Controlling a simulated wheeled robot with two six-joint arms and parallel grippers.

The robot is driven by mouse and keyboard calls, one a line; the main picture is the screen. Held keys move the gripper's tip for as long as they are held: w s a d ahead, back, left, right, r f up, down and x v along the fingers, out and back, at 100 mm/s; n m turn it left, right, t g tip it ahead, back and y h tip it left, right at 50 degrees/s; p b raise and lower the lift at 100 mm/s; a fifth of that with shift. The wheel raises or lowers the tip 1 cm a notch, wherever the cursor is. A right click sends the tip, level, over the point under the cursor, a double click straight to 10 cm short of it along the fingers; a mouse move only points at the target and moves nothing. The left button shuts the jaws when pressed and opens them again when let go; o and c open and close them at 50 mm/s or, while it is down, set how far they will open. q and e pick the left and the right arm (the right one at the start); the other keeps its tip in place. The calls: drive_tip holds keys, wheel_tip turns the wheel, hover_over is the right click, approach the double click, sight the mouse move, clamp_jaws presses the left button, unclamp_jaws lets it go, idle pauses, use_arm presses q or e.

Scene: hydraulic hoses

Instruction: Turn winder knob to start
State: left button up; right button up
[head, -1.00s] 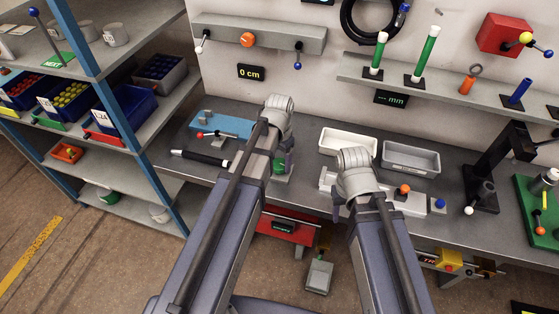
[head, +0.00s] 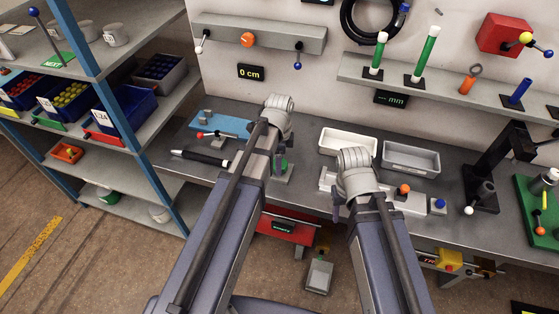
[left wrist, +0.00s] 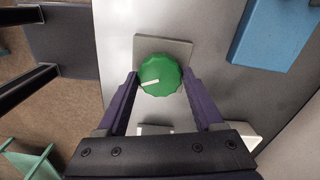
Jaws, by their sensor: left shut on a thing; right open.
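A round green knob (left wrist: 160,75) with a white pointer mark sits on a square grey plate (left wrist: 148,42). In the left wrist view the mark lies nearly level, toward the left side of the knob. My left gripper (left wrist: 160,88) has one finger on each side of the knob and is shut on it. In the head view the knob (head: 284,164) is partly hidden by my left gripper (head: 280,163). My right gripper (head: 337,207) is open over the bench, largely hidden by its own wrist.
A blue block (head: 222,124) and a black-handled tool (head: 200,158) lie left of the knob. White (head: 347,153) and grey (head: 411,170) bins stand at right. An orange knob (head: 247,40) is on the wall panel above a "0 cm" display (head: 250,73).

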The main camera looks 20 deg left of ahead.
use_arm(q)
drive_tip(key=m, duration=0.4)
drive_tip(key=shift+m, duration=0.3)
idle(0.4)
drive_tip(key=o, duration=1.4)
drive_tip(key=shift+r, duration=0.15)
wheel_tip(320, 180, up, 8)
drive_tip(key=p, duration=0.8)
drive_tip(key=shift+f, duration=0.2)
